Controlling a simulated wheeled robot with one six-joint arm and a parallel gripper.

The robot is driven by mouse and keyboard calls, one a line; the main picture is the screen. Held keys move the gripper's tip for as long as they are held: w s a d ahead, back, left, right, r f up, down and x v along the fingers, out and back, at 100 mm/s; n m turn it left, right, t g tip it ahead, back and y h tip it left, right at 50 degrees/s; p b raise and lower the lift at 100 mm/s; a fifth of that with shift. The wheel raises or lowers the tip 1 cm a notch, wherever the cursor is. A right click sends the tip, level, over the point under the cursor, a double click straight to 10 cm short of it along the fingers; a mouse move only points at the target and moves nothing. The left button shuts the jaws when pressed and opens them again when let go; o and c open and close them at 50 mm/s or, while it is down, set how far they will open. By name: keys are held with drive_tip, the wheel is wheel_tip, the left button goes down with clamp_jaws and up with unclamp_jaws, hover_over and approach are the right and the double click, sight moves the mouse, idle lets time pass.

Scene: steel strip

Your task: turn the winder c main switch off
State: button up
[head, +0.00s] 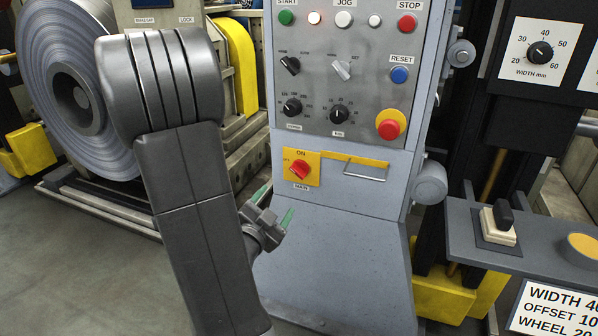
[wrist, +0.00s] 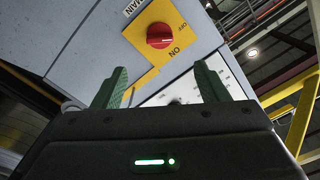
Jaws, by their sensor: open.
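The main switch (head: 299,170) is a red rotary knob on a yellow plate, low on the grey control cabinet, with ON above it, OFF at its left and MAIN below. Its exact pointing is hard to tell. No winder letter is readable on the cabinet. My gripper (head: 275,206) is open and empty, below and left of the switch, apart from it. In the wrist view the red knob (wrist: 160,36) shows beyond and between the two green fingers (wrist: 161,72), with the plate turned in the picture. Nothing covers the knob in either view.
Above the switch are several knobs and buttons, including a red-on-yellow button (head: 390,125) and a blue RESET button (head: 400,75). A bar handle (head: 366,172) is right of the switch. A steel coil (head: 75,85) stands left. A ledge (head: 460,215) with a black toggle (head: 503,213) is right.

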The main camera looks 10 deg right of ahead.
sight(297, 174)
drive_tip(key=b+x, duration=0.1)
drive_tip(key=x, duration=1.3)
drive_tip(key=shift+s, duration=0.1)
drive_tip(key=c, duration=1)
drive_tip(key=shift+n, duration=0.4)
drive_tip(key=n, duration=0.2)
drive_tip(key=shift+n, duration=0.4)
drive_tip(key=shift+n+p, duration=0.55)
drive_tip(key=shift+n, duration=1.15)
